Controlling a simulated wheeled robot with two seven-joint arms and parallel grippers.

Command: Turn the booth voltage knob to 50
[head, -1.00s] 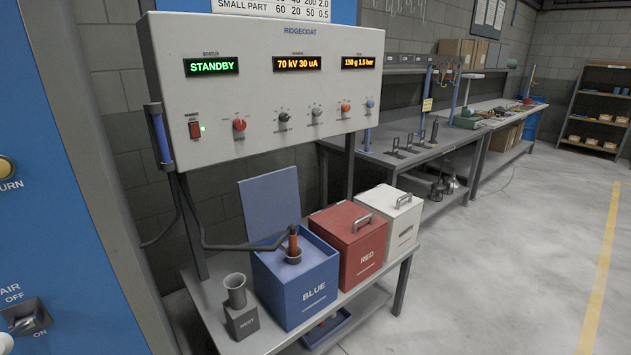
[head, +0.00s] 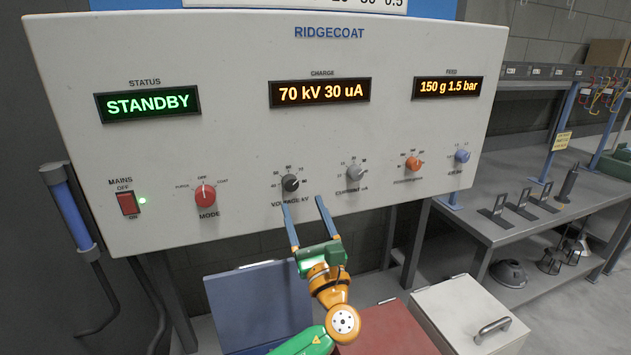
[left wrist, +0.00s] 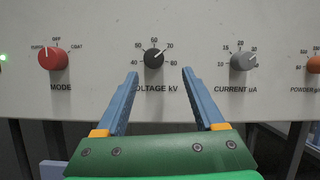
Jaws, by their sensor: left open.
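The dark voltage knob (head: 290,183) sits on the lower part of the white control panel (head: 200,50). It also shows in the left wrist view (left wrist: 154,58), its pointer turned to the upper right near 70. The charge display (head: 320,92) reads 70 kV 30 uA. My left gripper (head: 305,205) is open and empty. Its two blue fingers point up at the panel, just below and slightly right of the knob in the head view. In the left wrist view the knob lies between and beyond the fingertips (left wrist: 160,75), apart from them. My right gripper is not in view.
The red mode knob (head: 205,196) is to the left, the grey current knob (head: 355,172) close on the right. An orange knob (head: 413,163) and a blue knob (head: 462,155) are further right. Red (head: 385,330) and white (head: 470,310) boxes stand below the panel.

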